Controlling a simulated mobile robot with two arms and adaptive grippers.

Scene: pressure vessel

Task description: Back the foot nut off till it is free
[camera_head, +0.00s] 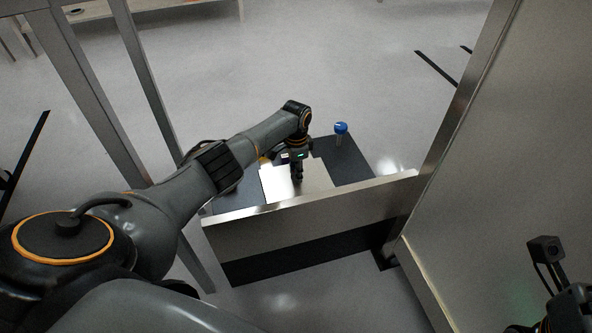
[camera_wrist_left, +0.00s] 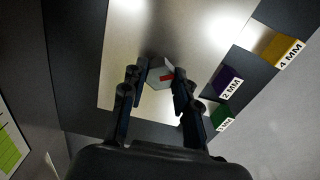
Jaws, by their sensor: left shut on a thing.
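Whether the nut's thread is still engaged cannot be seen. Part of my right wrist (camera_head: 568,300) shows at the lower right; its fingertips do not show.
Yellow (camera_wrist_left: 276,46), purple (camera_wrist_left: 226,78) and green (camera_wrist_left: 220,113) blocks with MM labels sit right of the plate. A blue-topped item (camera_head: 341,128) stands at the dark base's far edge. A metal beam (camera_head: 315,215) crosses in front; a large panel (camera_head: 500,170) rises at right.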

